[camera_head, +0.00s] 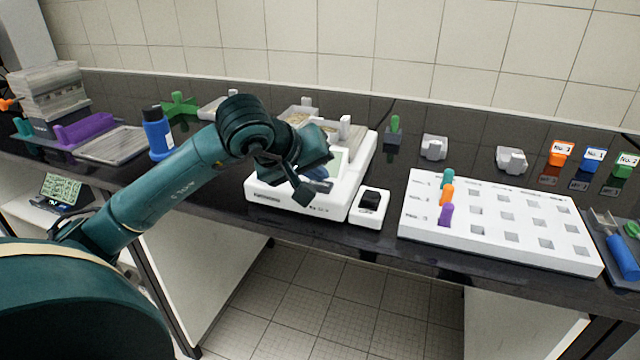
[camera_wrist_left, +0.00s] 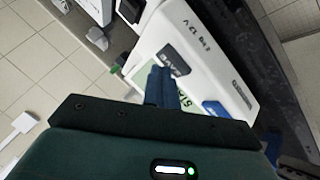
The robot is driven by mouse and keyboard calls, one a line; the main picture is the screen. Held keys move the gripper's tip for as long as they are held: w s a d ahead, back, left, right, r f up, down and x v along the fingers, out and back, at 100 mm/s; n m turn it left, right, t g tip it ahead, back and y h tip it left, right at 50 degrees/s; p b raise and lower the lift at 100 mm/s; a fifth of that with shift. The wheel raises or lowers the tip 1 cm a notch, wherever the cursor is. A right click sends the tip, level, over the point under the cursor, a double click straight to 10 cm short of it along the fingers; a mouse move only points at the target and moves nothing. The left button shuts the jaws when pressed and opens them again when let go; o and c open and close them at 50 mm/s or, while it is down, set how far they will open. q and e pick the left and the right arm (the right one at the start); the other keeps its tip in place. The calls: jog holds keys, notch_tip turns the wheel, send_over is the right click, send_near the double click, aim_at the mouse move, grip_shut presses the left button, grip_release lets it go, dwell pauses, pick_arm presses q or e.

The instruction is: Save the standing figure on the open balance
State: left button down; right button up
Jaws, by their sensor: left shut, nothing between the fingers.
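The white open balance (camera_head: 290,203) stands on the dark bench, left of centre in the head view. In the left wrist view its white panel (camera_wrist_left: 225,72) carries a green display (camera_wrist_left: 186,101) with dark digits, partly behind my fingers. A dark key (camera_wrist_left: 172,60) with pale lettering, which seems to read SAVE, lies just past the fingertips. A blue key (camera_wrist_left: 215,108) is nearer the panel's front. My left gripper (camera_head: 306,194) is shut and empty, over the front panel; it also shows in the left wrist view (camera_wrist_left: 160,78). I cannot tell whether it touches. No right gripper shows.
A small white box with a black top (camera_head: 369,202) stands close right of the balance. A white rack (camera_head: 500,235) with coloured pegs is further right. A blue bottle (camera_head: 157,135) and a purple block (camera_head: 88,129) stand left. Small grey blocks (camera_head: 433,149) stand behind.

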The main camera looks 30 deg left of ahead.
aim_at(316, 187)
pick_arm(q)
jog(key=shift+f+b, duration=0.45)
dwell(0.3)
jog(key=shift+r, duration=0.1)
jog(key=shift+r+p, duration=0.6)
jog(key=shift+r, duration=0.2)
jog(key=shift+r+p, duration=1.85)
jog(key=shift+r, duration=0.75)
jog(key=shift+f, duration=0.1)
